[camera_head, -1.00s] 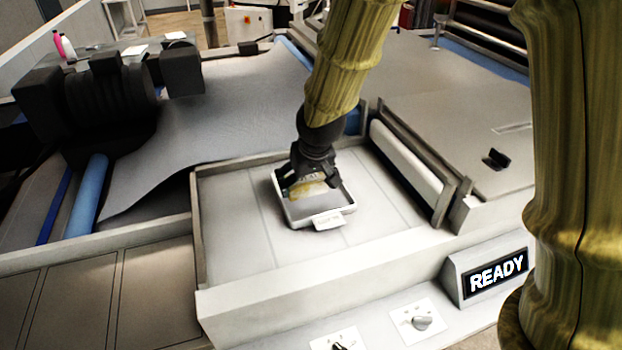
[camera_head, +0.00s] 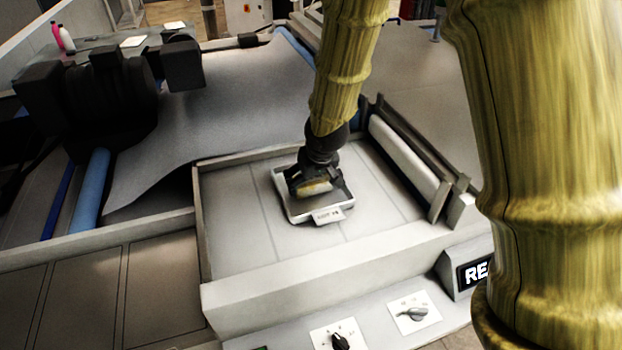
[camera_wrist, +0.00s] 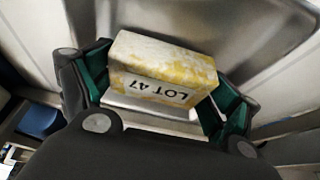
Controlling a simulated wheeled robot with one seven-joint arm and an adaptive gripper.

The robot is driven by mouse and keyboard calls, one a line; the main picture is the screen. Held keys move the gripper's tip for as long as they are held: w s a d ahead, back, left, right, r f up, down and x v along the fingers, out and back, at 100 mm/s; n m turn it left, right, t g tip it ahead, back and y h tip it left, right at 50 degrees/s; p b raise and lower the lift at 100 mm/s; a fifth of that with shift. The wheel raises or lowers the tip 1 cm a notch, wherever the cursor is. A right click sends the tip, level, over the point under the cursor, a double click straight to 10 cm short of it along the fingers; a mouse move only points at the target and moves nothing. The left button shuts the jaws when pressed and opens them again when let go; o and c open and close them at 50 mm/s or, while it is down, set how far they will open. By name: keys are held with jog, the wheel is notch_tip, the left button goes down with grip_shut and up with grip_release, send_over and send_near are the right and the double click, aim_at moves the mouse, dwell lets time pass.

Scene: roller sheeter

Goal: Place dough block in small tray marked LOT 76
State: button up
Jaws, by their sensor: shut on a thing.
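The dough block (camera_wrist: 165,62) is pale yellow and mottled. It sits between the green-padded fingers of my gripper (camera_wrist: 158,88), which is shut on it. Its near face carries dark lettering that looks like LOT 47, though the last part is hard to read. In the head view my gripper (camera_head: 312,186) points down into the small white-rimmed tray (camera_head: 285,207), with the block (camera_head: 314,187) low inside the rim. Whether the block touches the tray floor I cannot tell. The tray's front tag (camera_head: 327,215) is too blurred to read surely.
The tray stands on a pale panelled bed (camera_head: 235,215) with raised edges. A white roller (camera_head: 402,158) lies to its right and a grey belt (camera_head: 220,118) behind. Control knobs (camera_head: 413,313) are in front. The bed around the tray is clear.

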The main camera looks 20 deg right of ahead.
jog(key=shift+w+f, duration=0.1)
jog(key=shift+f, duration=0.05)
jog(key=o, duration=0.9)
jog(key=shift+o, duration=0.2)
jog(key=shift+r, duration=0.25)
jog(key=b+v, duration=0.2)
jog(key=v, duration=1)
